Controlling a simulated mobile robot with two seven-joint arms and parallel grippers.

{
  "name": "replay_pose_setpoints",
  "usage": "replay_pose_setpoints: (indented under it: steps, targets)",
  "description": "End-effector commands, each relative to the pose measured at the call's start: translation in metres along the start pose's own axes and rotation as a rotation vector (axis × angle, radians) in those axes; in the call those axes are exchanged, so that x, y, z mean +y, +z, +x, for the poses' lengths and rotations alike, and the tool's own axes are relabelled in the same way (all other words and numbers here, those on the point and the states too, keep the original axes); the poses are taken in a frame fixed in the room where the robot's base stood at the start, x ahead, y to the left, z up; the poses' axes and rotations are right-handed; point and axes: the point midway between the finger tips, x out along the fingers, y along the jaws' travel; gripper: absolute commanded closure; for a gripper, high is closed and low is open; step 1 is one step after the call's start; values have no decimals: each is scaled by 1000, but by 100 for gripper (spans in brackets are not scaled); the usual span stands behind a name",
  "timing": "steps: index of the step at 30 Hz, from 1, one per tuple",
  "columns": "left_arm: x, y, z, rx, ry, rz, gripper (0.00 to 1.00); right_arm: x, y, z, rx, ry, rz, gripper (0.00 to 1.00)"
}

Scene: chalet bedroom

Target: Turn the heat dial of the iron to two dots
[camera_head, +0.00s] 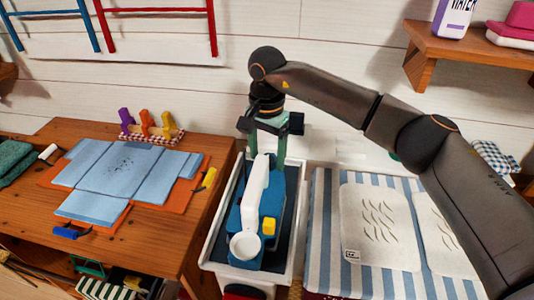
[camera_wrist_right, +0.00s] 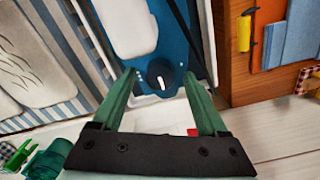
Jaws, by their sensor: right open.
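The iron (camera_head: 248,214) is blue with a white handle, a round white part at its near end and a yellow button. It sits in a white-rimmed tray (camera_head: 300,222). In the right wrist view its blue body (camera_wrist_right: 186,28) carries a dark round dial (camera_wrist_right: 160,73) with a short white mark. My right gripper (camera_head: 267,157) points down at the iron's far end. Its green fingers (camera_wrist_right: 160,76) are open, one on each side of the dial, apparently without gripping it. My left gripper is not in view.
Left is a wooden table with a folded blue shirt (camera_head: 120,170), an orange board and coloured pegs (camera_head: 147,122). Right is a striped cloth (camera_head: 325,215) with white pads (camera_head: 380,228). A wall shelf (camera_head: 450,48) holds a bottle (camera_head: 453,18) and folded towels.

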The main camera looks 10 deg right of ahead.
Motion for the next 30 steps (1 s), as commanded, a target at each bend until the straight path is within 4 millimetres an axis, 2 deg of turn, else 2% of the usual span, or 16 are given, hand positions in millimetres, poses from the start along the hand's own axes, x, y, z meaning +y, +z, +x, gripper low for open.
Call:
replay_pose_setpoints:
  steps: [8, 27, 30]
  targets:
    - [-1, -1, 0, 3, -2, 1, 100, 0, 0, 2, 0, 1, 0, 24]
    - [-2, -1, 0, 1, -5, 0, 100, 0, 0, 1, 0, 1, 0, 95]
    - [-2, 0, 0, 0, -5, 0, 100, 0, 0, 1, 0, 1, 0, 100]
